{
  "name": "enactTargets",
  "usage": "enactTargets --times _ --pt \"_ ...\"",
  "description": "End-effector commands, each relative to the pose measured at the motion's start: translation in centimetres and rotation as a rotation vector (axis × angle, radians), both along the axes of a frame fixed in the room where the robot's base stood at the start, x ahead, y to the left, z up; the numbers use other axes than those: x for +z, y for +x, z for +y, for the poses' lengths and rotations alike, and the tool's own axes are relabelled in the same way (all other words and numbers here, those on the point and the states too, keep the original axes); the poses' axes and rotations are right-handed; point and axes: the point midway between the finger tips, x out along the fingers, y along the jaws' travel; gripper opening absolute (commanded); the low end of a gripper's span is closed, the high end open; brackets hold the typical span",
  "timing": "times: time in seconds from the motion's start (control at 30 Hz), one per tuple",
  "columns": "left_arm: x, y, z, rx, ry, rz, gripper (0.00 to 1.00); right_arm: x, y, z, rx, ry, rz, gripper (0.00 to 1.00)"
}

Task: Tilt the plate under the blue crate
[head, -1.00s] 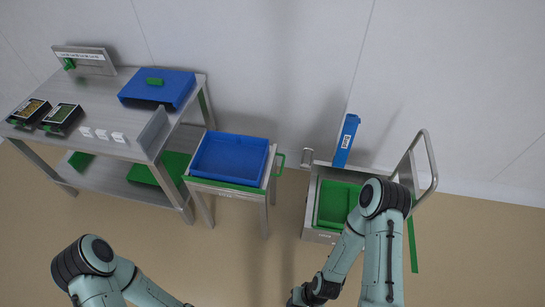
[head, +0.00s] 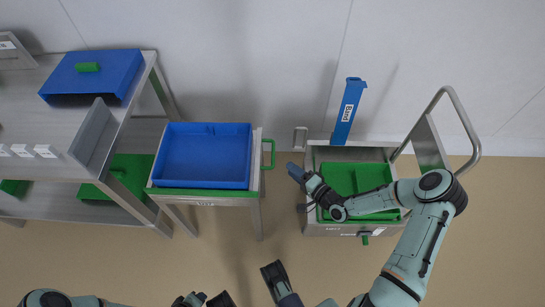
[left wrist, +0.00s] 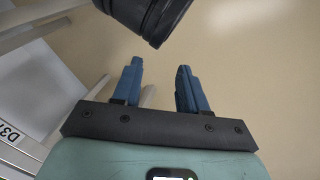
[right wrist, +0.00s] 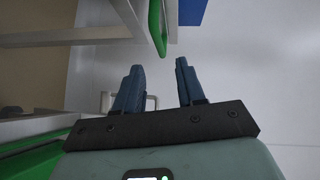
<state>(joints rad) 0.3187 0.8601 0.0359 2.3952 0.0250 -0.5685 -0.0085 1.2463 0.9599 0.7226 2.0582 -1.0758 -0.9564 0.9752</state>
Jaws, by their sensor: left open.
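The blue crate (head: 205,155) sits level on a plate with a green front edge (head: 200,192), on a metal stand. A green loop handle (head: 269,153) sticks out from the plate's right side. My right gripper (head: 294,170) is open and empty, to the right of this handle and apart from it. In the right wrist view the handle (right wrist: 155,30) and a corner of the crate (right wrist: 192,12) show beyond the fingertips (right wrist: 160,66). My left gripper (left wrist: 161,66) is open and empty over bare floor in the left wrist view.
A metal cart (head: 320,230) with a green tray (head: 358,178) stands under my right arm, with a blue post (head: 346,110) behind and a tall rail (head: 470,125) at right. A small metal bracket (head: 300,137) is near my right gripper. A workbench (head: 125,130) with a blue box (head: 92,72) stands left.

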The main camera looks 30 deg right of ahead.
Motion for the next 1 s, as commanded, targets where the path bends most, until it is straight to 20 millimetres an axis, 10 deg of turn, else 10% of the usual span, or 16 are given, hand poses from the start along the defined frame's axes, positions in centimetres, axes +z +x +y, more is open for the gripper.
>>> enactTargets --times 0.5,0.93,1.0 --pt "-3.5 0.8 1.6 0.028 0.031 -0.008 0.43 -1.6 9.4 2.2 0.001 -0.001 0.002 0.39" --pt "-3.9 0.2 1.7 0.029 0.03 0.015 0.43 -1.6 10.4 2.5 0.001 -0.001 0.003 0.39" --pt "-3.9 0.2 1.7 0.029 0.03 0.015 0.43 -1.6 10.4 2.5 0.001 -0.001 0.003 0.23"
